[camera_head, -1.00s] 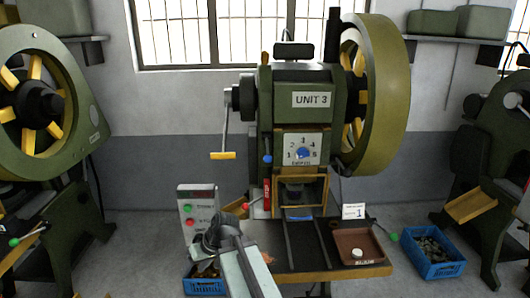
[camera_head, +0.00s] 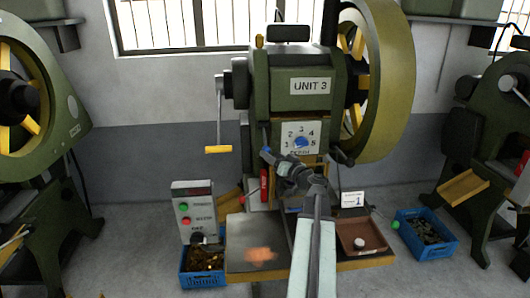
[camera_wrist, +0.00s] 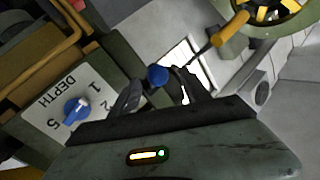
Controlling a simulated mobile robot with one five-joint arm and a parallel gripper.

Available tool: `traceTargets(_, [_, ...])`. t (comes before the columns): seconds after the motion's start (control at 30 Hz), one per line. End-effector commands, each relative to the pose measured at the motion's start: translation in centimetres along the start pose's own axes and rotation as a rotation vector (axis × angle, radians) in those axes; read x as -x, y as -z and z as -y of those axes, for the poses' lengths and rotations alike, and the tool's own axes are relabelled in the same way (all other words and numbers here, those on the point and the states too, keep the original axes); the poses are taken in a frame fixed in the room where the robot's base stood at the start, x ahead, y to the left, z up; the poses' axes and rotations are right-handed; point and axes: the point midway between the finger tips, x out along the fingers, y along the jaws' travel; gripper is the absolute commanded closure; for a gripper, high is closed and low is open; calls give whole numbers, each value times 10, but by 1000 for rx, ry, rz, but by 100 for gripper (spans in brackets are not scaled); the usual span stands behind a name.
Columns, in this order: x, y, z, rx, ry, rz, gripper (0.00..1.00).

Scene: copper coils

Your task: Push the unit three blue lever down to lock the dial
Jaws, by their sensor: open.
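The unit 3 press (camera_head: 297,75) stands in the middle of the head view. Its blue lever knob (camera_head: 266,150) is at the left front of the machine, left of the white dial plate. The blue dial (camera_head: 301,143) sits on that plate; it also shows in the wrist view (camera_wrist: 77,110), beside the word DEPTH. My gripper (camera_head: 272,158) is open, close to the lever knob. In the wrist view the blue knob (camera_wrist: 157,75) appears between my two fingertips (camera_wrist: 158,92); whether it touches them I cannot tell. My arm hides part of the press's lower front.
A control box (camera_head: 194,212) with green and red buttons stands at the left. A brown tray (camera_head: 346,240) is on the bench at right. Blue crates stand on the floor at left (camera_head: 188,278) and right (camera_head: 438,250). A yellow crank handle (camera_head: 218,149) hangs left of the lever.

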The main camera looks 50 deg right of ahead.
Motion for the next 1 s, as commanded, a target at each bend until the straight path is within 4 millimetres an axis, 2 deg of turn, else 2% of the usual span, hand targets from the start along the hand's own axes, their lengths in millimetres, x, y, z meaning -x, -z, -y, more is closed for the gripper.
traceTargets(0.1, [-23, 2, -6, 0, -4, -1, 45])
traceTargets(0.23, [-43, 3, -8, 0, -8, -2, 45])
traceTargets(0.33, [-49, 3, -8, 0, -9, -3, 45])
traceTargets(0.53, [-48, 3, -8, -1, -10, -3, 45])
traceTargets(0.73, [-48, 3, -8, -1, -10, -3, 100])
traceTargets(1.0, [-48, 3, -8, -1, -11, -3, 100])
